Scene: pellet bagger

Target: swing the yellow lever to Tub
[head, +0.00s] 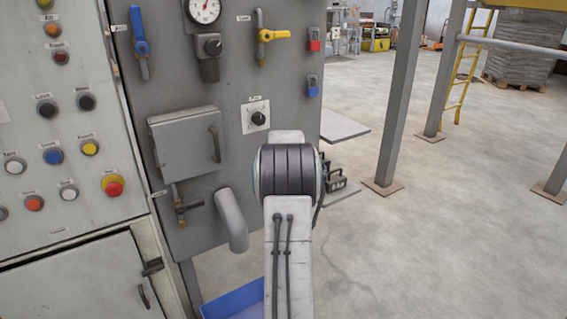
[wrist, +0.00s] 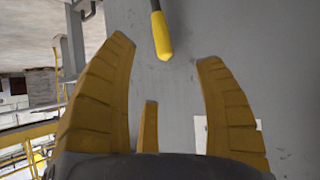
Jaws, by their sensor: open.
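The yellow lever (head: 274,35) is on the upper part of the grey panel in the head view, its handle pointing right from its pivot. In the wrist view a yellow-tipped handle, which looks like this lever (wrist: 162,36), comes in from the top edge on a grey stem. My gripper (wrist: 166,52) is open in the wrist view, with the handle's tip showing between and just beyond the fingertips. I cannot tell whether any finger touches it. In the head view my arm hides the gripper. The small labels near the lever are too small to read; I cannot pick out Tub.
A blue lever (head: 139,42) and a gauge (head: 204,10) are left of the yellow lever. A black knob (head: 258,118) and a grey box (head: 186,143) are below. Open floor lies right.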

